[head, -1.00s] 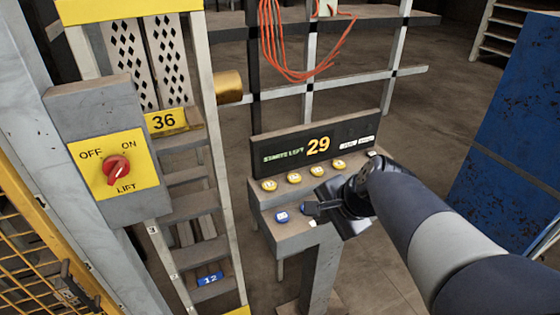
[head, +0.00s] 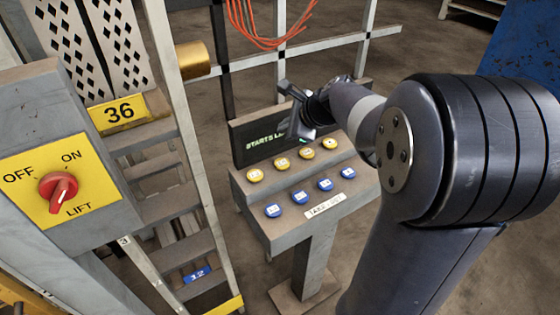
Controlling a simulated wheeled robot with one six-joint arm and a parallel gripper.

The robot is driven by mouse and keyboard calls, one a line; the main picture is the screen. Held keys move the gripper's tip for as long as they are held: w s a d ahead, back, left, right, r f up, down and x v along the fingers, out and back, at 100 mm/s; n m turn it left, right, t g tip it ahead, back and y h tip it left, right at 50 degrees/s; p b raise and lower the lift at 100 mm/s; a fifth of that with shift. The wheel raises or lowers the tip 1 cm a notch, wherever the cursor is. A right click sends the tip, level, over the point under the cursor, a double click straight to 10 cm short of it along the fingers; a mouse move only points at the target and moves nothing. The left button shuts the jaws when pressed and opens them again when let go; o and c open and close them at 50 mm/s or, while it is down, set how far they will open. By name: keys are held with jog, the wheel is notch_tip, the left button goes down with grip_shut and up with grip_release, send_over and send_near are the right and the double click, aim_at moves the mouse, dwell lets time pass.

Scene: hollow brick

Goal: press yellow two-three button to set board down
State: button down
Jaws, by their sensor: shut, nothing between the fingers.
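The sloping button console (head: 262,232) stands at the centre in the head view. Its upper row holds several yellow buttons (head: 282,163), and its lower row several blue buttons (head: 300,197). The button labels are too small to read surely. My gripper (head: 287,90) is shut and empty. It appears above the console, in front of the dark display (head: 262,141), apart from the yellow buttons in the picture. Pale boards with diamond holes (head: 105,40) stand in the rack at the left, above a yellow "36" plate (head: 119,112).
A brass cylinder (head: 187,60) juts from the rack. Orange cables (head: 250,35) hang behind the console. Open floor lies behind it and at the left of its post.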

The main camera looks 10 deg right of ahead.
aim_at(285, 165)
jog(key=shift+f, duration=0.1)
notch_tip(285, 165, down, 9)
jog(key=b, duration=0.7)
jog(key=shift+b, duration=0.4)
dwell(1.6)
jog(key=shift+f+b, duration=0.25)
jog(key=shift+b, duration=0.05)
